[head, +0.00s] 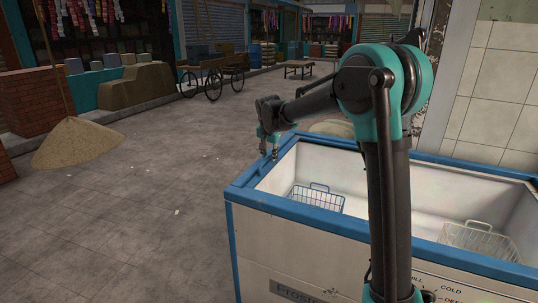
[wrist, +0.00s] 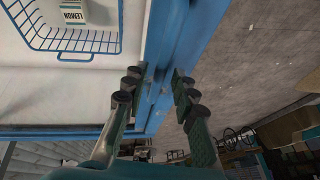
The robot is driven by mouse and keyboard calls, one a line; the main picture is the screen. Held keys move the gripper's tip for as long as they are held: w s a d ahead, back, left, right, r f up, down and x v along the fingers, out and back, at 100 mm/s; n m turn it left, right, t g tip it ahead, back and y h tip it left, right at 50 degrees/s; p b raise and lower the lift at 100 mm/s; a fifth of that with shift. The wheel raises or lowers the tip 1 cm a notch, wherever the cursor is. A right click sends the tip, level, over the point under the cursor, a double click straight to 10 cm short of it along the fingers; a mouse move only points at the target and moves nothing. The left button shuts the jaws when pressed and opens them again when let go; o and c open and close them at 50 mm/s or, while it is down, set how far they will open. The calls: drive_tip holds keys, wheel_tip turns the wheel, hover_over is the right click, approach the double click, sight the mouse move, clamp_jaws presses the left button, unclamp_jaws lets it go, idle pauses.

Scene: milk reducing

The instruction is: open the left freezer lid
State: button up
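The chest freezer (head: 300,232) has a white body and a blue rim and stands at the right in the head view. No lid can be made out clearly; I see straight into the white inside, and cannot tell whether clear glass covers it. My gripper (head: 268,153) is at the freezer's left end, by the far part of the rim. In the wrist view my gripper (wrist: 156,88) has its two fingers apart, one on each side of the blue rim (wrist: 172,45). Whether the fingers touch the rim is unclear.
A wire basket (head: 318,199) sits inside at the left and another (head: 478,238) at the right. A carton marked LEMON (wrist: 73,14) is in the basket in the wrist view. The paved floor left of the freezer is clear.

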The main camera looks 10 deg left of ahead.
clamp_jaws()
drive_tip(key=s+d, duration=0.5)
drive_tip(key=d, duration=0.8)
drive_tip(key=s+d, duration=0.4)
drive_tip(key=d, duration=0.9)
drive_tip(key=s+d, duration=0.5)
drive_tip(key=d, duration=0.9)
drive_tip(key=shift+s, duration=0.3)
drive_tip(key=shift+o, duration=1.4)
unclamp_jaws()
